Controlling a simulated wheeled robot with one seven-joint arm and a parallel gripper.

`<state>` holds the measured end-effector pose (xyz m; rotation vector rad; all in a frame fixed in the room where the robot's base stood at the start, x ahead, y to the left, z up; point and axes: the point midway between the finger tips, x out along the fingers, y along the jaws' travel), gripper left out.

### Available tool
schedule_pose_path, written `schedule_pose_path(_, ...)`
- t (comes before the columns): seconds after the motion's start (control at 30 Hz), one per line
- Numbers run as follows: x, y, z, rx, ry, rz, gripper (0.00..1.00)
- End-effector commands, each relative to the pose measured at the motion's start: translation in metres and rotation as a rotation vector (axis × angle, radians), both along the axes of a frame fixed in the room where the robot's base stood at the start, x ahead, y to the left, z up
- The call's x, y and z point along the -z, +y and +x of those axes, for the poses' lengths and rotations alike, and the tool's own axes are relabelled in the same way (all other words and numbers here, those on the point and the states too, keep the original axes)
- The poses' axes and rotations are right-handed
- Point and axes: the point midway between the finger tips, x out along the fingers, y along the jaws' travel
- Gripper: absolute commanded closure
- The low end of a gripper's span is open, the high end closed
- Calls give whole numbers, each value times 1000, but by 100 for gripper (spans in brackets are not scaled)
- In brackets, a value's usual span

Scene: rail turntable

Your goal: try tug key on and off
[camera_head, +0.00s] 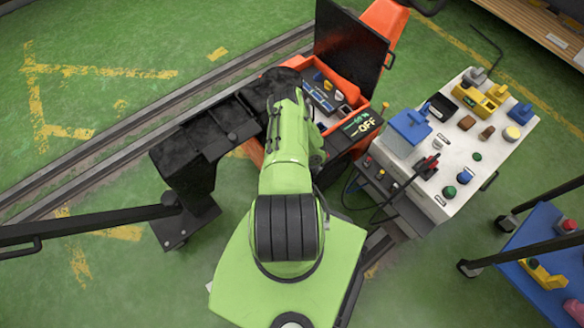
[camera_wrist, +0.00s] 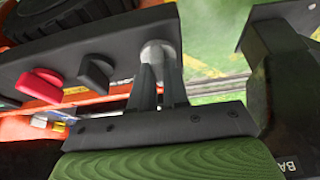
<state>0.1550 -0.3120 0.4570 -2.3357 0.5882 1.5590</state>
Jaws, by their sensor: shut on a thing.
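The orange tug (camera_head: 384,20) stands beyond my green arm in the head view. In the wrist view, my gripper (camera_wrist: 161,70) is shut on a light grey, rounded key (camera_wrist: 156,50) at the right end of the tug's dark panel (camera_wrist: 120,42). The fingers cover the key's lower part. A black knob (camera_wrist: 96,70) and a red knob (camera_wrist: 40,86) sit to its left on the same panel. In the head view, my arm hides the gripper and key.
A white cart (camera_head: 455,185) with a blue bin, yellow blocks and several coloured buttons stands close at right. A blue cart (camera_head: 535,245) is at lower right. Rails (camera_head: 125,125) cross the green floor. A dark upright panel (camera_head: 350,45) rises behind the tug's controls.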

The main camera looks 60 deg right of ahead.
Motion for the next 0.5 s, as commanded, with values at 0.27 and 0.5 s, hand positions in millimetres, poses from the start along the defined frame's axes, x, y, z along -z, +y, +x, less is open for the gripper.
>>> schedule_pose_path(0.27,1,0,-1,-37,3,1,100)
schedule_pose_path(0.5,1,1,-1,-40,4,2,100)
